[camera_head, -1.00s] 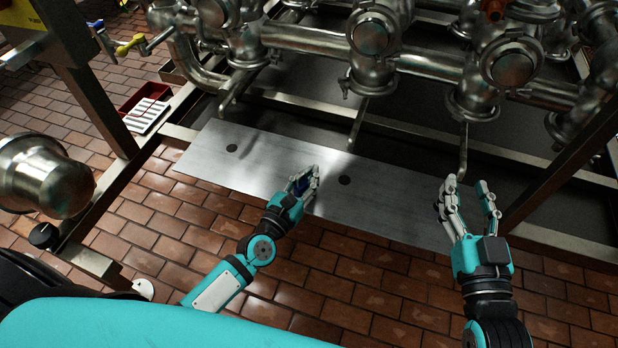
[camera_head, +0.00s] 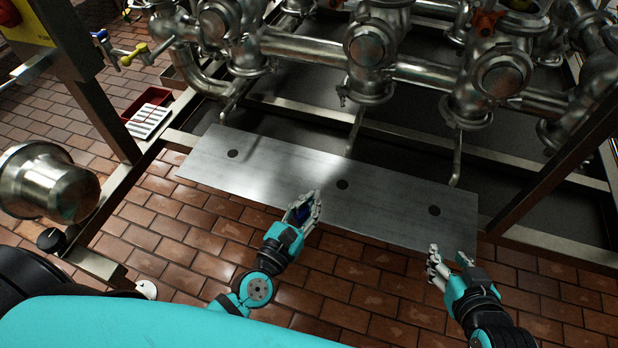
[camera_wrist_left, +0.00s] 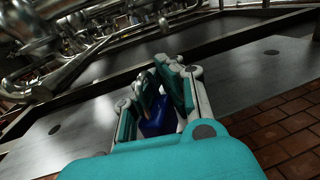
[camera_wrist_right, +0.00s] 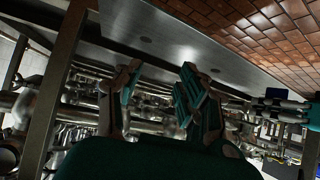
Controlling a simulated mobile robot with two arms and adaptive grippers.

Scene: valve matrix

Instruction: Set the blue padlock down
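The blue padlock (camera_wrist_left: 158,118) is inside my left gripper (camera_wrist_left: 160,85), between its fingers, in the left wrist view. In the head view only a small dark blue patch of the padlock (camera_head: 301,214) shows between the fingers of my left gripper (camera_head: 303,206). That gripper is shut on it, over the near edge of the grey metal plate (camera_head: 270,185). My right gripper (camera_head: 450,262) is empty near the plate's right end. Its fingers stand apart in the right wrist view (camera_wrist_right: 158,85).
Steel pipes and valves (camera_head: 375,50) stand behind the plate, with rods hanging down toward it. A red tray (camera_head: 150,105) with white strips is at the left. The plate's top is bare apart from dark round spots.

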